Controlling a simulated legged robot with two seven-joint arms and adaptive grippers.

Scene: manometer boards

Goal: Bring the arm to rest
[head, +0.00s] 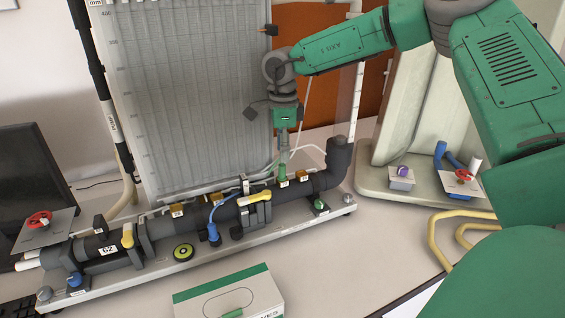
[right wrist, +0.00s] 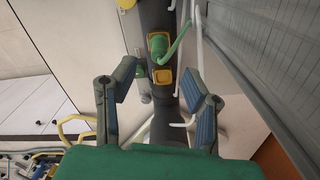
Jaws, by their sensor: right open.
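My right arm comes in from the right edge of the head view, and its elbow is bent high. My right gripper (head: 278,108) hangs at the end of the arm, in front of the lower right part of the manometer board (head: 185,95). It points down over the black pipe (head: 222,212), above a green fitting (head: 282,172). In the right wrist view the gripper (right wrist: 157,82) has its two fingers spread, with nothing between them. My left gripper is not in view.
Yellow-handled valves (head: 128,236) and a blue valve (head: 213,233) sit along the pipe. A white-and-green box (head: 228,296) stands at the front. A dark monitor (head: 35,170) is at the left. A second board (head: 410,110) stands at the right.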

